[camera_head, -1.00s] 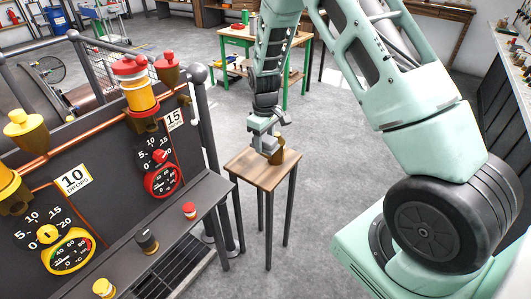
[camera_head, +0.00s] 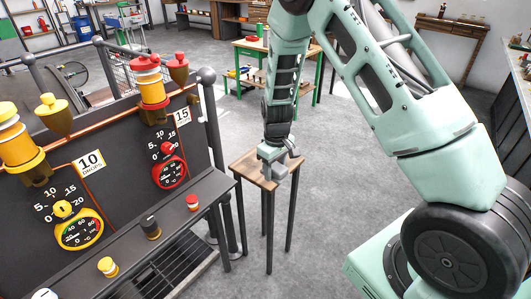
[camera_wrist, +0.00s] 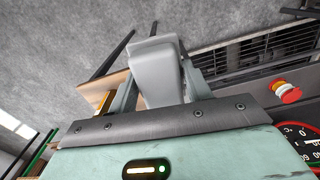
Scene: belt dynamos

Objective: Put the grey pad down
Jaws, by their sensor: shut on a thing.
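The grey pad (camera_wrist: 157,72) is a smooth light grey block with rounded edges. In the wrist view it sits between the two fingers of my gripper (camera_wrist: 160,88), which is shut on it. In the head view my gripper (camera_head: 275,170) points down at the front part of a small wooden-topped stool (camera_head: 243,163). I cannot tell whether the pad touches the stool. In the wrist view the stool top (camera_wrist: 119,88) shows to the left of the pad, partly hidden by a finger, with a golden-brown thing (camera_wrist: 104,104) beside that finger.
A dark control console (camera_head: 125,190) with dials, oilers and knobs stands close to the left of the stool. Its red knob (camera_head: 192,202) also shows in the wrist view (camera_wrist: 288,92). A green-legged table (camera_head: 243,46) is farther back. Grey floor is clear right of the stool.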

